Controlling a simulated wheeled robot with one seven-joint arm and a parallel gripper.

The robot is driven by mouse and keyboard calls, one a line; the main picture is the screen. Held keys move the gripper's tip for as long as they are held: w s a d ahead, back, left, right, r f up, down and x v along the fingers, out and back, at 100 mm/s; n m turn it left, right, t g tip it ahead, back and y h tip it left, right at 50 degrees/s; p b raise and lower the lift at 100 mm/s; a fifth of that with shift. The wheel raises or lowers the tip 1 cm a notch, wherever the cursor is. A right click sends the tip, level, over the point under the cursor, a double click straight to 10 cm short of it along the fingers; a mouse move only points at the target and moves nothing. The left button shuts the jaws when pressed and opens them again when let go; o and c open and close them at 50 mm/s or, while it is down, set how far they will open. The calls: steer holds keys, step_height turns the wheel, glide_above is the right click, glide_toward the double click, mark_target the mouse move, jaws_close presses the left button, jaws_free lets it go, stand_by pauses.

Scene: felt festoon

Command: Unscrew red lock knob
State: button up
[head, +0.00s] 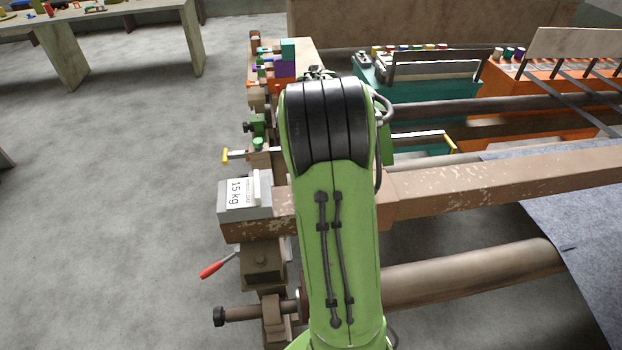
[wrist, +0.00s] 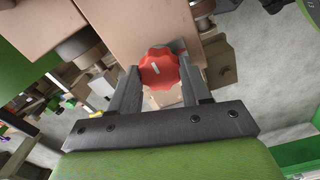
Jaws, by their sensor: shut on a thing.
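The red lock knob (wrist: 158,68) has a scalloped edge and a pale mark on its face. It shows in the wrist view, between the two dark fingers of my gripper (wrist: 157,76). The fingers are shut on it, one at each side. The knob sits in front of a tan block of the machine; its stem is hidden. In the head view my green arm covers the middle, and neither my gripper's fingers nor the knob can be made out clearly there.
A grey 15 kg weight (head: 245,198) sits on the beam's left end. A red-handled lever (head: 217,265) sticks out below it. A long roller (head: 470,280) and grey felt (head: 585,225) lie to the right. The floor at left is clear.

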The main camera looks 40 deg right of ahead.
steer(key=shift+n, duration=0.6)
steer(key=o, duration=1.1)
steer(key=shift+c, duration=0.2)
step_height(320, 180, up, 16)
steer(key=p, duration=0.3)
steer(key=shift+f, duration=0.1)
